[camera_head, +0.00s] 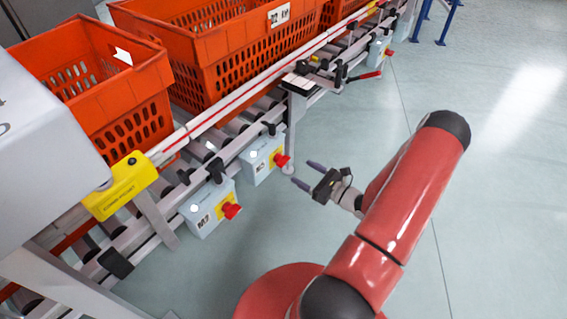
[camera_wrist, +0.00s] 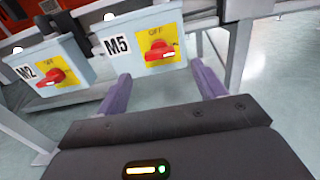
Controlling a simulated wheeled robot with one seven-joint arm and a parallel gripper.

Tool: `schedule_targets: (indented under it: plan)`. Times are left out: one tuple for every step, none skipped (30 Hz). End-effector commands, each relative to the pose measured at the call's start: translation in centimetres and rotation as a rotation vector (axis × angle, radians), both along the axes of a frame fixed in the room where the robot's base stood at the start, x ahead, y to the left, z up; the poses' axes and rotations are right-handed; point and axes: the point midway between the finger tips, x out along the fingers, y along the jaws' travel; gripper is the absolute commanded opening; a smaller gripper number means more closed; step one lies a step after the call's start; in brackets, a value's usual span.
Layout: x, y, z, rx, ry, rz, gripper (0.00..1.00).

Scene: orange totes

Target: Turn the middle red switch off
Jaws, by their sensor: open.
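Grey boxes with red rotary switches on yellow plates hang along the conveyor's side. The middle red switch (camera_head: 282,160) is on the second box from the front; in the wrist view it is the red knob (camera_wrist: 158,50) on the box marked M5, under the letters OFF. My gripper (camera_head: 308,175) is open, its two purple fingers pointing at this switch from a short distance and not touching it. In the wrist view the fingertips (camera_wrist: 160,75) sit below and either side of the knob, with empty space between them.
The nearer red switch (camera_head: 231,211) is on a box marked M2 in the wrist view (camera_wrist: 50,77). A farther switch box (camera_head: 380,52) hangs up the line. Orange totes (camera_head: 215,55) stand on the conveyor. A red-handled lever (camera_head: 365,76) juts out. The floor at right is clear.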

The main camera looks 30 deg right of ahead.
Motion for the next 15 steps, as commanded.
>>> schedule_targets:
  plan:
    - [0.5,0.3,0.0,0.001,-0.002,0.001,0.69]
    - [0.8,0.4,0.1,0.0,-0.001,0.002,0.69]
    - [1.3,0.7,0.0,-0.001,0.0,0.003,0.69]
    - [1.8,0.9,0.0,-0.001,0.0,0.004,0.69]
    - [2.2,1.2,0.1,0.0,-0.001,0.005,0.69]
    - [2.8,1.5,0.1,0.0,-0.001,0.005,0.69]
    - [3.3,1.7,0.1,0.0,-0.001,0.005,0.69]
    - [3.7,2.0,0.0,-0.001,0.0,0.006,0.69]
    - [4.3,2.2,0.0,-0.001,0.0,0.006,0.69]
    - [4.7,2.4,0.1,-0.001,0.0,0.005,0.69]
    - [5.1,2.6,0.1,-0.002,-0.001,0.005,0.69]
    - [5.5,2.8,0.1,-0.002,-0.001,0.006,0.69]
    - [5.8,2.9,0.1,-0.002,-0.001,0.006,0.69]
    - [6.0,3.0,0.0,-0.002,0.0,0.005,0.69]
    - [6.3,3.1,0.0,-0.002,0.001,0.004,0.69]
